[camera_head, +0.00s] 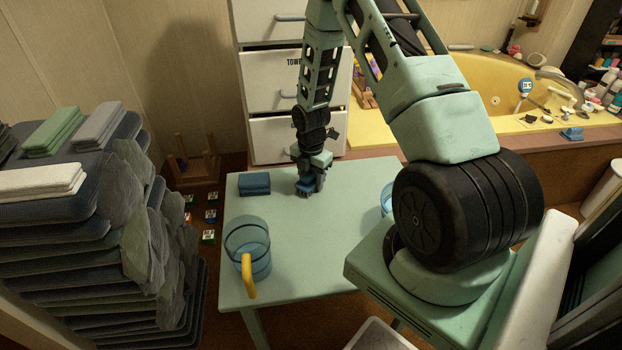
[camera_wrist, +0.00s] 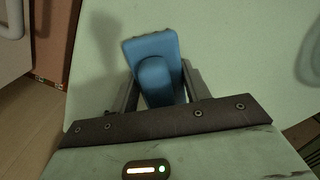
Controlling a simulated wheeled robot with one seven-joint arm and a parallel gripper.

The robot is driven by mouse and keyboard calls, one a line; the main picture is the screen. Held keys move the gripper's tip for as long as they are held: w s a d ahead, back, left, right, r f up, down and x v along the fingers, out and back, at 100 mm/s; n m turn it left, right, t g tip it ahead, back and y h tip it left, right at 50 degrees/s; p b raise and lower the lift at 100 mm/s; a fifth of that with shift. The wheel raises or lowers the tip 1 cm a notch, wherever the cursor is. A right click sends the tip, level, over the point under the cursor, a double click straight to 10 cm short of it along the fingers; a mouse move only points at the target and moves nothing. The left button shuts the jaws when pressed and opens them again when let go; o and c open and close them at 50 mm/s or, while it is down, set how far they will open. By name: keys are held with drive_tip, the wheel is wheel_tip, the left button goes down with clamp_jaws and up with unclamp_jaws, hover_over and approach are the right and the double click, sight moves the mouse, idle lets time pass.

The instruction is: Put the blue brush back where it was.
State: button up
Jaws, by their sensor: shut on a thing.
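My gripper (camera_head: 309,186) is low over the back part of the pale green table (camera_head: 330,240), pointing down. It is shut on the blue brush (camera_wrist: 152,55). In the wrist view the brush shows between the two fingers, with a flat wide part and a rounded raised part on top. In the head view only a small piece of the brush (camera_head: 306,183) shows under the fingers. I cannot tell whether it touches the table top.
A blue block-like item (camera_head: 254,184) lies left of my gripper. A clear pitcher (camera_head: 248,250) with a yellow handle stands at the front left. A white drawer cabinet (camera_head: 272,80) is behind the table, towels (camera_head: 70,250) are stacked left, and a yellow tub (camera_head: 480,85) is back right.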

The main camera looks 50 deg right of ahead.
drive_tip(key=shift+f, duration=0.2)
drive_tip(key=o, duration=1.2)
drive_tip(key=shift+r, duration=0.15)
